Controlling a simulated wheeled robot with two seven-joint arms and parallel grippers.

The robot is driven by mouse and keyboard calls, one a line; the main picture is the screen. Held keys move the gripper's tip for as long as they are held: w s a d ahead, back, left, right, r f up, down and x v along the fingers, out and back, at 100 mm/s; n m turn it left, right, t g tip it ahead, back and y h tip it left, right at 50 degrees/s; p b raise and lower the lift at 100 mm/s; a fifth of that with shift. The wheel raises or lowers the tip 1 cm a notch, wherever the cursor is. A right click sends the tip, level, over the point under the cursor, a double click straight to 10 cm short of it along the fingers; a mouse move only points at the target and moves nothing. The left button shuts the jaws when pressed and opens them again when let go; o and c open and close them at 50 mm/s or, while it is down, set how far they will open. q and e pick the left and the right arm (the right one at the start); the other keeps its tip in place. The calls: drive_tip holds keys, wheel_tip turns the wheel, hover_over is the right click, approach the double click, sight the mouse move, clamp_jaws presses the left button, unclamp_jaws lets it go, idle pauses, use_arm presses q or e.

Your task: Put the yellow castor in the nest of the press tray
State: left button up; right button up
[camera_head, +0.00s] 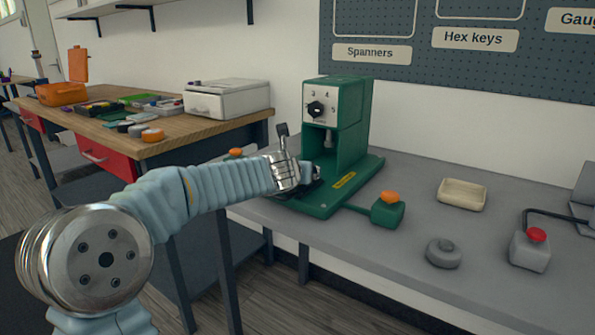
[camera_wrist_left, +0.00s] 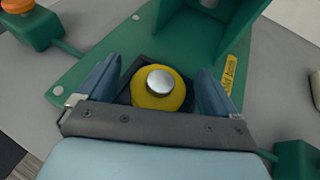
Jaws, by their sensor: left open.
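In the left wrist view the yellow castor (camera_wrist_left: 145,98), with a round silver top, sits in the dark square nest (camera_wrist_left: 127,88) on the green base of the press. My left gripper (camera_wrist_left: 158,72) is open, with one blue-grey finger on each side of the castor. In the head view my left gripper (camera_head: 308,178) is low over the left part of the green press (camera_head: 352,130), and the castor is hidden there. My right gripper is not in view.
The press column stands just beyond my left gripper. Orange-topped green button boxes (camera_head: 387,212) flank the base. On the grey bench are a cream tray (camera_head: 462,194), a grey round knob-like part (camera_head: 443,253) and a red-button box (camera_head: 530,250). A wooden bench (camera_head: 170,140) stands left.

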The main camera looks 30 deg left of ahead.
use_arm(q)
drive_tip(key=shift+r, duration=0.15)
drive_tip(key=shift+s+d+r, duration=0.1)
drive_tip(key=shift+s+r, duration=0.05)
drive_tip(key=shift+s, duration=0.15)
drive_tip(key=v, duration=1.1)
drive_tip(key=shift+s+p, duration=0.2)
drive_tip(key=shift+p, duration=0.25)
